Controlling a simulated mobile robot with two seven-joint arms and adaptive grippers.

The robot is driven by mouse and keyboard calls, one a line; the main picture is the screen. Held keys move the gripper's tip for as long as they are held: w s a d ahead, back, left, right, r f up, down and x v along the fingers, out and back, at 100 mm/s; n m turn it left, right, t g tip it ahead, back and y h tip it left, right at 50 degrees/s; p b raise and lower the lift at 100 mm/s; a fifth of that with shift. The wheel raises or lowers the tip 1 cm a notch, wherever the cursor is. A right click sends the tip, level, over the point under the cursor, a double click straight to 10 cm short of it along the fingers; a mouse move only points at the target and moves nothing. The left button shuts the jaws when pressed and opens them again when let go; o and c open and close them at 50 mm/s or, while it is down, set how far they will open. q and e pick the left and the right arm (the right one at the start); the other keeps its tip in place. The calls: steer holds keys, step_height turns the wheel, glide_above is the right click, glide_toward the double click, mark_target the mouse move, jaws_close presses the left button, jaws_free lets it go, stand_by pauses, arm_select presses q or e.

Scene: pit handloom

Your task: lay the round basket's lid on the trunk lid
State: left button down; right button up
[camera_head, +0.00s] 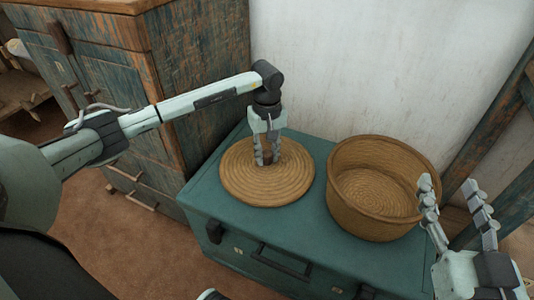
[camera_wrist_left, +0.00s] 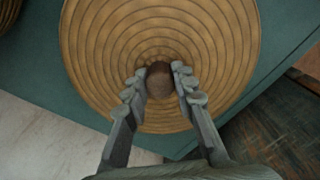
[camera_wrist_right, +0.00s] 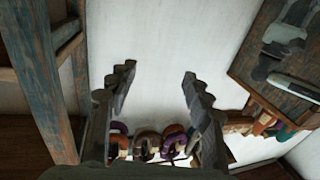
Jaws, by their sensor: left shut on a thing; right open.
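The round basket's lid (camera_head: 240,180) is a woven tan disc with a dark knob in its middle. It is over the left part of the green trunk lid (camera_head: 330,242); I cannot tell if it touches. My left gripper (camera_head: 267,160) points down and is shut on the knob (camera_wrist_left: 159,80), as the left wrist view shows. The round basket (camera_head: 345,205) stands uncovered and upright to the right on the trunk lid, its inside empty. My right gripper (camera_head: 455,195) is open and empty, fingers up, in front of the basket's right side.
A worn blue-green cabinet (camera_head: 190,80) stands left of the trunk, close to my left arm. A white wall (camera_head: 340,70) rises behind. Wooden beams (camera_head: 490,130) stand at the right. In the right wrist view, several coloured yarn hanks (camera_wrist_right: 146,145) show beyond the fingers.

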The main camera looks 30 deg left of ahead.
steer(key=shift+r, duration=0.15)
arm_select(q)
steer(key=c, duration=1.3)
jaws_free()
steer(key=shift+o, duration=0.2)
arm_select(e)
steer(key=shift+a+r, duration=0.2)
steer(key=shift+r, duration=0.25)
